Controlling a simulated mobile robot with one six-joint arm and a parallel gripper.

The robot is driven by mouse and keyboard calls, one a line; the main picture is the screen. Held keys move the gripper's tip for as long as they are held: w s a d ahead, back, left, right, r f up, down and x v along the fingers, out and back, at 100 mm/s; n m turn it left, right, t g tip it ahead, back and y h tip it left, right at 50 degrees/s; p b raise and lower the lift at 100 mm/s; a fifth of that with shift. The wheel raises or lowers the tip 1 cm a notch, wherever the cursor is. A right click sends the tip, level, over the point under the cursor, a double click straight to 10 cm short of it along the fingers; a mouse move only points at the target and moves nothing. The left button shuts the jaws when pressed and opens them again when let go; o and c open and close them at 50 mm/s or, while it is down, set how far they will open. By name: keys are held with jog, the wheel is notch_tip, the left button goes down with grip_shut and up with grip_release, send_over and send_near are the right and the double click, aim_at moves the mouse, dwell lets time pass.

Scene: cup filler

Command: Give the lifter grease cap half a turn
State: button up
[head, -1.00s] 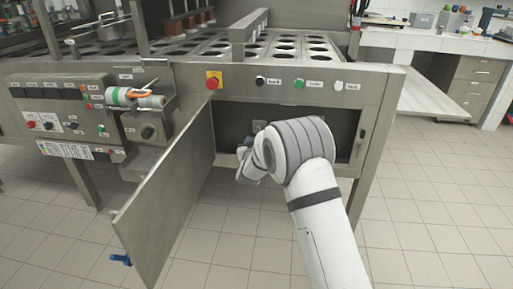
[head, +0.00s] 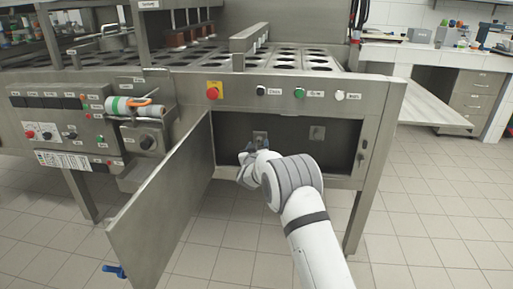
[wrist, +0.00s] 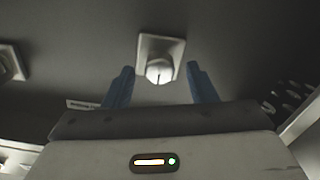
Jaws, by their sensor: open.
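A round pale cap (wrist: 160,70) with a dark slot or line sits on a square plate in the upper middle of the wrist view. My gripper (wrist: 161,68) is open, with one blue finger on each side of the cap and gaps visible on both sides. I cannot tell whether the tips are level with the cap or short of it. In the head view my gripper (head: 249,150) is inside the open cabinet, just in front of a square plate (head: 260,136). A second plate (head: 317,132) is on the back wall to its right. Which one is the lifter's cap is not readable.
The cabinet door (head: 160,215) stands open at the left of my arm, with a blue handle (head: 114,270). A red button (head: 213,92) and smaller buttons line the panel above the opening. Another fitting (wrist: 10,62) and a small label (wrist: 82,104) show in the wrist view.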

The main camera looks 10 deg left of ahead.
jog(key=c, duration=0.9)
jog(key=shift+a+r, duration=0.1)
jog(key=shift+a, duration=0.3)
jog(key=shift+c, duration=0.4)
jog(key=shift+d, duration=0.25)
jog(key=shift+m+b, duration=0.3)
